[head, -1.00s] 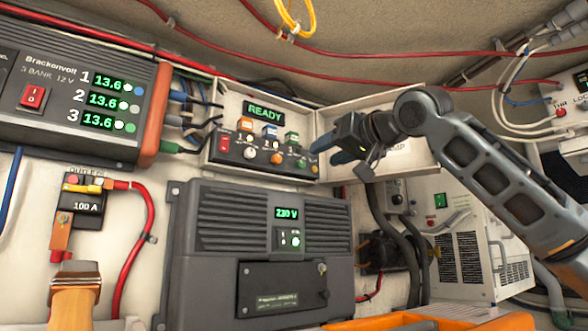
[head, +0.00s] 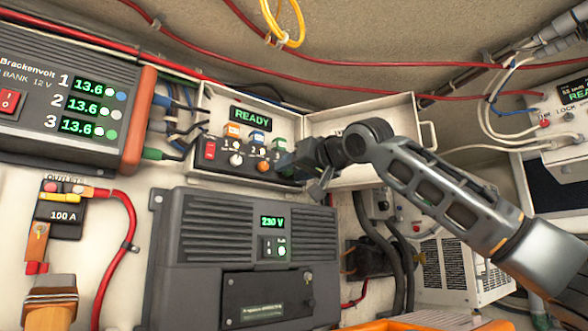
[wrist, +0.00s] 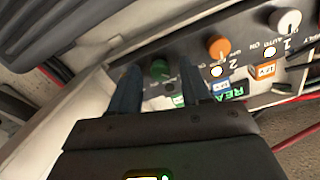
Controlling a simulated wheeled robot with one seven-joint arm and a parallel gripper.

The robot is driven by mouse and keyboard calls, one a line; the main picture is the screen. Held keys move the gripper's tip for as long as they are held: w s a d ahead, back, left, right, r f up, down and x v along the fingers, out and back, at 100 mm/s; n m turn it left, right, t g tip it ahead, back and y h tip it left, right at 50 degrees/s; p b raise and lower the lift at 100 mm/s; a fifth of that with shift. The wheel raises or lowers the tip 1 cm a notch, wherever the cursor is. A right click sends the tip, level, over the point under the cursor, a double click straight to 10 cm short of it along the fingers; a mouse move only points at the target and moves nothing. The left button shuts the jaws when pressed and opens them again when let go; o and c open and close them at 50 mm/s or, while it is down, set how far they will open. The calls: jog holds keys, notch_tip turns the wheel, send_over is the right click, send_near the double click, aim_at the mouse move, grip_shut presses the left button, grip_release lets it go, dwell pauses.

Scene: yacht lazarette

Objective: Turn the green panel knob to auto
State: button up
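The green panel knob (wrist: 160,70) shows in the wrist view, on the dark switch panel (wrist: 253,77), between my two fingertips. My gripper (wrist: 160,72) is open, with one blue finger on each side of the knob. I cannot tell whether either finger touches it. In the head view my gripper (head: 288,164) is at the right end of the panel and hides the green knob. The knob's pointer setting is too small to read. An orange knob (wrist: 219,47) and a white knob (wrist: 288,22) sit beside it.
The panel's display (head: 251,117) reads READY. The open panel door (head: 385,125) stands right beside my gripper. A dark inverter (head: 235,260) juts out below, and red cables (head: 330,83) run above.

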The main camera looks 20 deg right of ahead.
grip_shut()
jog(key=shift+m, duration=0.3)
jog(key=m+p, duration=0.2)
jog(key=m, duration=0.1)
jog(key=m+p, duration=0.2)
jog(key=m, duration=0.3)
jog(key=shift+d, duration=0.1)
dwell(0.4)
dwell(0.3)
jog(key=shift+o, duration=0.3)
grip_release()
